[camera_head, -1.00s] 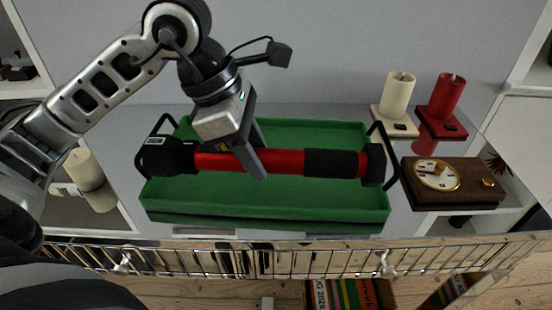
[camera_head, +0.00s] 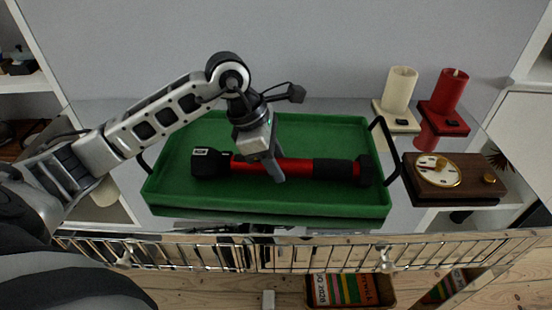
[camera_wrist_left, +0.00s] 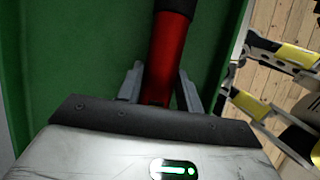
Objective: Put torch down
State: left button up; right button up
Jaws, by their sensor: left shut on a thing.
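A red and black torch (camera_head: 333,169) lies lengthwise over the green tray (camera_head: 340,209), within its rim, with its wide black head to the left. Whether it touches the tray's bottom I cannot tell for sure. My right gripper is not in view.
The tray has black handles at both ends and stands on a grey surface. To its right are a white candle (camera_head: 400,90), a red candle (camera_head: 450,92) and a wooden clock block (camera_head: 480,180). A metal rail (camera_head: 300,256) runs along the front.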

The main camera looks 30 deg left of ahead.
pick_arm(q)
jog(key=o, duration=1.1)
jog(key=shift+f, duration=0.1)
jog(key=shift+o, duration=0.2)
jog(key=shift+r, duration=0.3)
jog(key=v, duration=1.1)
jog(key=shift+s+a+r, duration=0.15)
jog(key=shift+a+r, duration=0.05)
jog(key=shift+r, duration=0.1)
